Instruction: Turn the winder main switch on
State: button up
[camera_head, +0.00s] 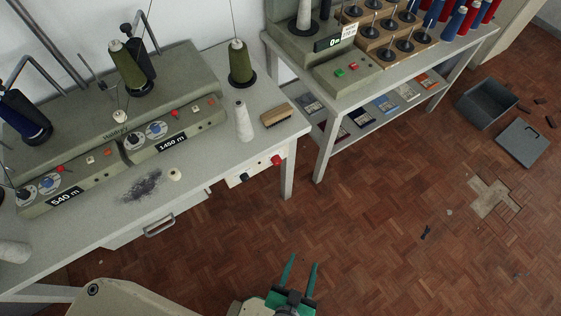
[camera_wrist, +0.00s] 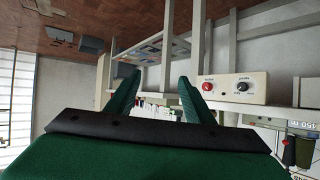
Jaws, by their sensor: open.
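A pale control box (camera_head: 261,172) hangs under the front edge of the winder table. It carries a red knob (camera_head: 277,160) and a black knob (camera_head: 244,177). In the wrist view the box (camera_wrist: 225,97) lies right of the fingers, with the red knob (camera_wrist: 207,86) nearer to them than the black knob (camera_wrist: 242,86). The small labels beside the knobs are too blurred to read, so I cannot tell the switch's setting. My gripper (camera_head: 301,262) is open and empty, over the floor in front of the table, apart from the box. Its green fingers also show in the wrist view (camera_wrist: 160,80).
The winder (camera_head: 115,125) with thread spools stands on the table (camera_head: 215,165). A drawer handle (camera_head: 160,226) sticks out left of the box, and a table leg (camera_head: 287,178) stands at its right. A grey bin (camera_head: 487,104) lies on the right. The floor before the box is clear.

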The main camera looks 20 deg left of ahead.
jog(key=w+a+f+g+y, duration=0.1)
jog(key=w+a+f, duration=0.15)
jog(key=f, duration=0.55)
jog(key=n+y, duration=0.6)
jog(key=y, duration=0.7)
send_near(279, 163)
jog(key=shift+g, duration=0.3)
jog(key=x, duration=0.8)
jog(key=shift+w+a+r, duration=0.25)
jog(key=shift+r, duration=0.15)
